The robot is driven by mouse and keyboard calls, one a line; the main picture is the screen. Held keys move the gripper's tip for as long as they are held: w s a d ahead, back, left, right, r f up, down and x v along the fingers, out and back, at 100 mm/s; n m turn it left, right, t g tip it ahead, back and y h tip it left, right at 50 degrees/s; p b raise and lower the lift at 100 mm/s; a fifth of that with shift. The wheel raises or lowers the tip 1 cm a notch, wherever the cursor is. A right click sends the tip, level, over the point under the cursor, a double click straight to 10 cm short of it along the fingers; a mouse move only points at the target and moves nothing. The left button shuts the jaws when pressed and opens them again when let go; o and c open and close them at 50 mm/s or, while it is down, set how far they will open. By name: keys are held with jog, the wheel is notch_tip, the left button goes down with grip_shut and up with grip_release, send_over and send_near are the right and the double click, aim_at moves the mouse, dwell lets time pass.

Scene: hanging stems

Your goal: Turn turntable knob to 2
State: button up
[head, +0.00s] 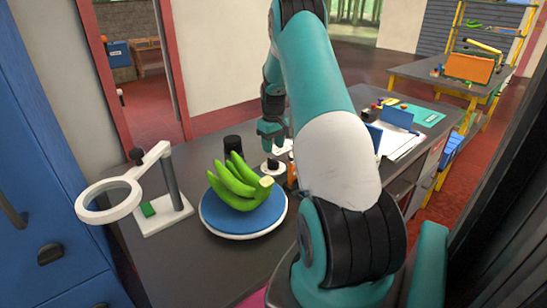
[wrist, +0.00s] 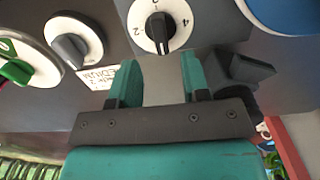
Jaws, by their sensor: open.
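The turntable (head: 212,222) has a blue top with a bunch of green bananas (head: 238,184) on it. Its blue edge also shows at the top right of the wrist view (wrist: 290,14). A black knob on a white numbered dial (wrist: 160,28) is at the top middle of the wrist view; a 2 shows left of the knob and a 4 right. In the head view my gripper (head: 272,135) is above a small white dial (head: 271,168).
A grey knob (wrist: 72,46) with a MEDIUM label and a green knob (wrist: 15,68) lie left in the wrist view. A white ring on a stand (head: 110,198) is left of the turntable. A black cylinder (head: 233,146) stands behind it. Papers (head: 400,140) lie at right.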

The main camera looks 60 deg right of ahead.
aim_at(273, 159)
notch_tip(273, 159, down, 6)
jog(key=shift+f+p, duration=0.1)
jog(key=shift+p, duration=0.3)
grip_shut()
